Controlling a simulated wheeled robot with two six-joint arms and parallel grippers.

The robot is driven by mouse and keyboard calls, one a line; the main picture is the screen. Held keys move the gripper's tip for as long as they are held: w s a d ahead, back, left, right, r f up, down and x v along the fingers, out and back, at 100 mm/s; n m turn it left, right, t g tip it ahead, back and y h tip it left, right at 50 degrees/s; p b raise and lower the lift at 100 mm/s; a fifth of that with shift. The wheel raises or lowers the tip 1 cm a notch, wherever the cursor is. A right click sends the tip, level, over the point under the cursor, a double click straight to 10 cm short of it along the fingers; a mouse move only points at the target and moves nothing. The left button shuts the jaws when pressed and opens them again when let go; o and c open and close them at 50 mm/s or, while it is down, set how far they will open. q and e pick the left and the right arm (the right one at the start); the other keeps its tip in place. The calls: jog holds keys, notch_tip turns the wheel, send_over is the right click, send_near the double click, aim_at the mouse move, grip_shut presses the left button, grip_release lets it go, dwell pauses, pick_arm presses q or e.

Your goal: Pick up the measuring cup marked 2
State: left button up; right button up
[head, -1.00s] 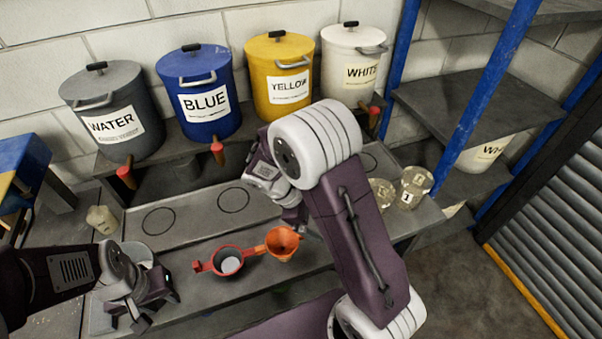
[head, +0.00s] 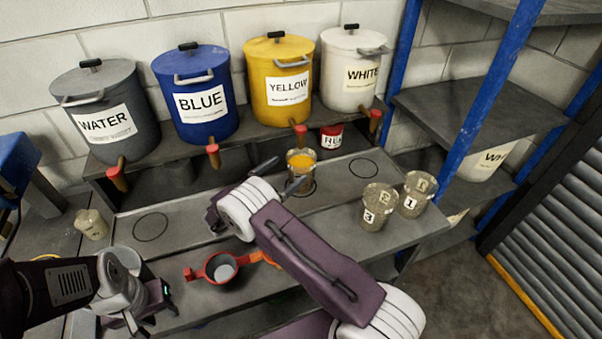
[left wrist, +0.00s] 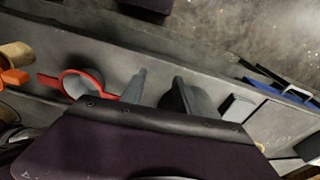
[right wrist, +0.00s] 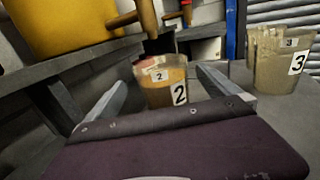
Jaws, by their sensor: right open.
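The measuring cup marked 2 (head: 301,172) is a clear cup with yellow-orange contents, standing upright on the bench below the yellow drum. In the right wrist view the cup (right wrist: 164,82) shows its "2" label, ahead of and between my right fingers. My right gripper (head: 281,175) is open and empty, its fingertips close to the cup; I cannot tell whether they touch it. My left gripper (left wrist: 160,78) has its fingers apart with nothing between them, at the bench's left front.
Cups marked 3 (head: 376,208) and 1 (head: 415,195) stand at the bench's right. A red-rimmed pot (head: 212,276) sits at the front. The yellow drum's tap (head: 300,133) hangs above cup 2, and a red-labelled can (head: 331,137) is behind it.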

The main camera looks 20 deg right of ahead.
aim_at(311, 153)
jog(key=p+x, duration=0.2)
jog(key=x, duration=0.4)
jog(key=shift+d, duration=0.25)
jog(key=shift+w+d+f, duration=0.1)
jog(key=shift+d, duration=0.2)
jog(key=c, duration=1.8)
jog(key=shift+w, duration=0.1)
jog(key=shift+c, duration=0.6)
jog(key=shift+r+p, duration=1.2)
jog(key=shift+r, duration=0.75)
jog(key=b+v, duration=0.3)
jog(key=v, duration=1.5)
